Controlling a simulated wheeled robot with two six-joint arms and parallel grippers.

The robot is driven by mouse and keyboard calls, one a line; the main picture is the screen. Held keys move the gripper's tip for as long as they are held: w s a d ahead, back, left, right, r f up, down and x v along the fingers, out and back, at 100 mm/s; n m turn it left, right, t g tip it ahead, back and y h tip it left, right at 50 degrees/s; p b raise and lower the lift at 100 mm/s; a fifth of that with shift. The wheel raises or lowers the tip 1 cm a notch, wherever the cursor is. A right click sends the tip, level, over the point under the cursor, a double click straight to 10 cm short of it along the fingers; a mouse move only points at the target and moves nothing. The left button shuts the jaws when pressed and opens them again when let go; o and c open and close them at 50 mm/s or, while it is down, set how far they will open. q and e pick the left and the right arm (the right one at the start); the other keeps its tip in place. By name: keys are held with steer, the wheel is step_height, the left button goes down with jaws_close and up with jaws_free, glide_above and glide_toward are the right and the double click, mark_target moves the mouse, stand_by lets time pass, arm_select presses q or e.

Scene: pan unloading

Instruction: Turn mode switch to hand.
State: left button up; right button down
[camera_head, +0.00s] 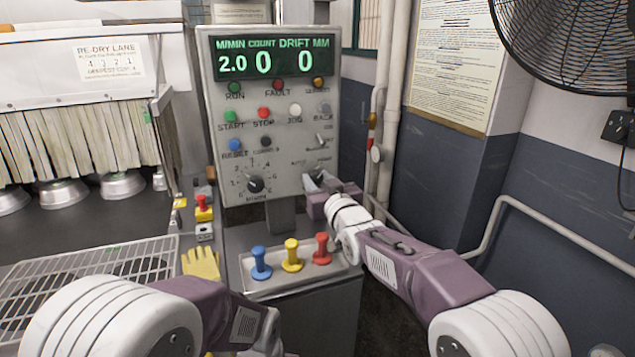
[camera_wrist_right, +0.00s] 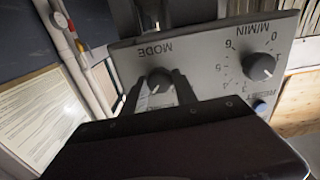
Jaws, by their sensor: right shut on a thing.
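The grey control panel (camera_head: 212,110) stands ahead, with the mode switch at its lower right. In the head view my right gripper (camera_head: 314,182) is at that switch and covers most of it. The right wrist view sees the panel upside down, with the round dark mode switch (camera_wrist_right: 159,76) beside the word MODE. There the two fingers of my right gripper (camera_wrist_right: 158,86) stand on either side of the knob, shut on it. The switch's pointer position cannot be read clearly.
The M/MIN dial (camera_head: 256,184) sits left of the mode switch. A red emergency button (camera_head: 203,208) and yellow glove (camera_head: 201,265) are to the left. Pipes run close on the right.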

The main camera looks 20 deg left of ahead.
steer(key=shift+f+m, duration=0.15)
steer(key=shift+m, duration=0.15)
stand_by(0.4)
steer(key=c, duration=1)
jaws_free()
steer(key=shift+s, duration=0.1)
steer(key=b+v, duration=0.1)
steer(key=v, duration=0.8)
steer(key=shift+b, duration=0.35)
